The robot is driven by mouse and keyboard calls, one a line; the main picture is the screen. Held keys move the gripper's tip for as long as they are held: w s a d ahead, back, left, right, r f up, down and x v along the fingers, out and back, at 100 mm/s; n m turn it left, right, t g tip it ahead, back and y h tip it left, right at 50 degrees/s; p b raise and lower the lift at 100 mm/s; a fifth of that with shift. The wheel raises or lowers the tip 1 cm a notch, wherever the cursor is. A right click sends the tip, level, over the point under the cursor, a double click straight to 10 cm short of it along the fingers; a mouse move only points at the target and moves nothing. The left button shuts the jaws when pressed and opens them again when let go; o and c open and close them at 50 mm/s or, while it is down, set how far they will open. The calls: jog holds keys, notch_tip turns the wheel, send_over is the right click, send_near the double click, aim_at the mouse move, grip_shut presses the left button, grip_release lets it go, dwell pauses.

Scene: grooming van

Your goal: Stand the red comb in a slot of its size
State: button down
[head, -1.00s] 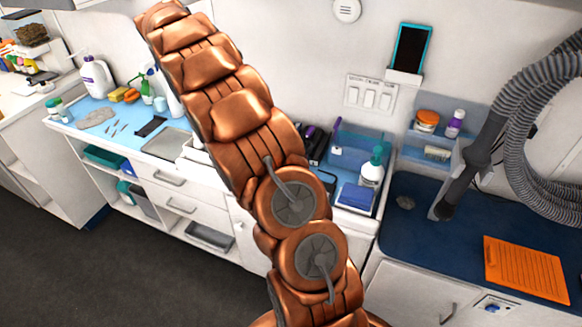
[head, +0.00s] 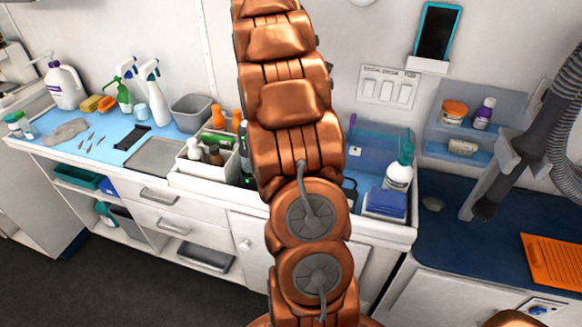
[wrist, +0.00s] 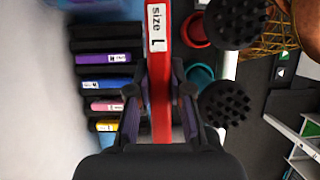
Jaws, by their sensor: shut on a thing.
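The red comb (wrist: 160,122) is held between the fingers of my gripper (wrist: 159,92) in the wrist view. A white "size L" label shows near its upper end. A dark slotted rack (wrist: 88,71) lies left of the comb, with purple, blue, pink and yellow labels on its bars. The label letters are too small to read surely. The comb is to the right of the labelled bars, and I cannot tell its height above them. In the head view my arm rises out of the top edge, so my gripper and the comb are not seen there.
Two black bristled brushes (wrist: 224,104), a red ring (wrist: 192,30) and a teal ring are close right of the comb. In the head view, the counter holds a white caddy (head: 190,172), a grey bin (head: 191,113), spray bottles and a pump bottle (head: 399,172).

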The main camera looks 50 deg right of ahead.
jog(key=f+p, duration=0.1)
jog(key=f, duration=0.3)
jog(key=f+p, duration=0.1)
jog(key=f, duration=0.4)
jog(key=f+p, duration=0.1)
jog(key=f, duration=0.4)
jog(key=shift+s+d+f, duration=0.1)
jog(key=shift+s+d, duration=0.15)
jog(key=shift+s, duration=0.1)
jog(key=shift+f+p, duration=0.5)
jog(key=shift+f, duration=1.75)
jog(key=shift+f, duration=0.1)
jog(key=c, duration=1.3)
grip_release()
jog(key=shift+c, duration=0.2)
